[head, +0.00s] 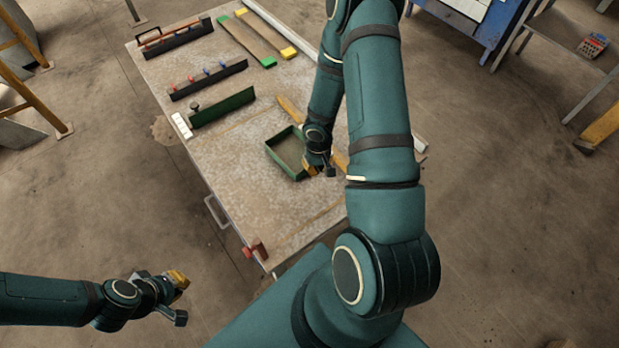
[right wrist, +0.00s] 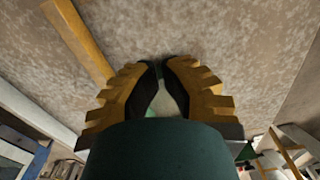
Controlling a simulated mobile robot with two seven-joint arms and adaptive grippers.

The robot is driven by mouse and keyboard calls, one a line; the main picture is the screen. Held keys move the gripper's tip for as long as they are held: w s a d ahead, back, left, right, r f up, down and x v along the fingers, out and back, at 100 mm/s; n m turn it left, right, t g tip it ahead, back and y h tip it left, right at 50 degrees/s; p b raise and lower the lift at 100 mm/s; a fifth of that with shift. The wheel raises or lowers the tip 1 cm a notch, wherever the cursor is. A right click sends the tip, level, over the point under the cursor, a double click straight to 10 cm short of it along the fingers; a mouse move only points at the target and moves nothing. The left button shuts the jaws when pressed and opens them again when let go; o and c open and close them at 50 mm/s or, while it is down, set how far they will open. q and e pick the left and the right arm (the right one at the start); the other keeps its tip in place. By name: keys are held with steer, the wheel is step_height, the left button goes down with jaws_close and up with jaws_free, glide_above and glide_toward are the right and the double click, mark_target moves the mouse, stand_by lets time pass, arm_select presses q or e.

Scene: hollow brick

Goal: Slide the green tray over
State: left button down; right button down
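The green tray (head: 269,157) is a shallow, open rectangular box on the speckled table (head: 235,150), and it looks empty. My right gripper (head: 309,171) is low over the table at the tray's right side, close to its near right corner. Whether it touches the wall there I cannot tell. In the right wrist view my right gripper's yellow fingers (right wrist: 159,68) come together at their dark tips, with no object clearly held. My left gripper (head: 180,280) is off the table at the lower left, apart from the tray; its fingers are too small to judge.
A yellow strip (head: 289,108) lies beside the tray, partly behind my right arm. Beyond the tray stand a green rail (head: 222,108), a dark rack with coloured knobs (head: 208,80) and a white block (head: 181,126). A red clamp (head: 256,250) sits at the near edge.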

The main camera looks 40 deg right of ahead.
mark_target(308, 176)
step_height(308, 176, down, 11)
steer(key=b, duration=0.4)
steer(key=shift+s+r+b, duration=0.1)
steer(key=shift+r+b, duration=0.1)
steer(key=shift+b, duration=0.15)
steer(key=shift+w+d+r+p, duration=0.1)
steer(key=shift+w+r+p, duration=0.2)
steer(key=shift+p, duration=0.25)
steer(key=shift+w+d+r+p, duration=0.15)
steer(key=shift+w+d+p, duration=0.1)
steer(key=shift+w+p, duration=0.5)
steer(key=shift+w+d, duration=0.1)
steer(key=shift+w, duration=0.85)
steer(key=shift+d, duration=0.1)
steer(key=shift+w+d+p, duration=0.25)
steer(key=shift+w+p, duration=0.05)
steer(key=shift+w, duration=0.8)
steer(key=shift+f, duration=0.2)
